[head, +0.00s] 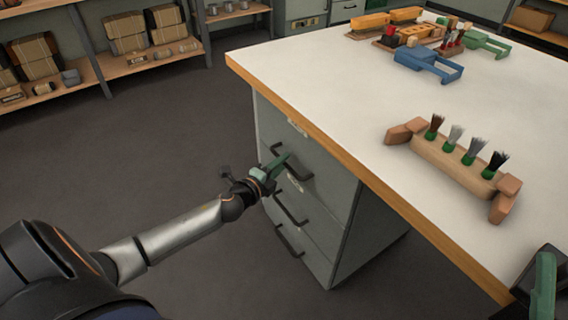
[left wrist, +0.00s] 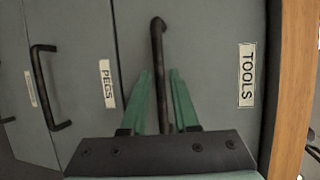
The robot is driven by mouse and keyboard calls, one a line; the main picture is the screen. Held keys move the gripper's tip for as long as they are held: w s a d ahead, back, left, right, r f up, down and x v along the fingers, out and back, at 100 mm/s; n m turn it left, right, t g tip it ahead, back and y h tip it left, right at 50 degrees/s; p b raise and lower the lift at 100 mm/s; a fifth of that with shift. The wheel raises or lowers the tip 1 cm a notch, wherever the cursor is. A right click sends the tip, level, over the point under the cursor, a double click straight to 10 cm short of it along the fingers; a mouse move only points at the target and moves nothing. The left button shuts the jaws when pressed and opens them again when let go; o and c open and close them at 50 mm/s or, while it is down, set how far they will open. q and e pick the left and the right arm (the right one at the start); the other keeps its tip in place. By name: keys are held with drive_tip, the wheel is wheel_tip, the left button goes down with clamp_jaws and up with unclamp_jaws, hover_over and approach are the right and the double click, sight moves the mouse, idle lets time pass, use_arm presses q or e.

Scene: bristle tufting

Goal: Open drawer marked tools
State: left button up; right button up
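The tools drawer (left wrist: 205,60) is the top one in the grey cabinet under the workbench, and its front looks flush. Its white TOOLS label (left wrist: 246,75) reads sideways in the left wrist view. Its black bar handle (left wrist: 158,65) runs between the green fingers of my left gripper (left wrist: 161,75). The fingers stand apart, one on each side of the bar, with gaps showing. In the head view, my left gripper (head: 276,168) is at the top handle (head: 300,175). My right gripper (head: 543,285) is partly in view at the lower right corner; its finger opening is unclear.
Below is a drawer labelled PEGS (left wrist: 107,83) with its own handle (left wrist: 50,88), then another drawer. The white worktop (head: 330,80) holds a wooden brush block (head: 450,165) and coloured tools and blocks at the back. Shelves (head: 150,65) stand far left; the floor before the cabinet is clear.

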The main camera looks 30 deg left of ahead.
use_arm(q)
drive_tip(key=shift+w+f, duration=0.15)
drive_tip(key=shift+w, duration=0.55)
clamp_jaws()
idle(1.1)
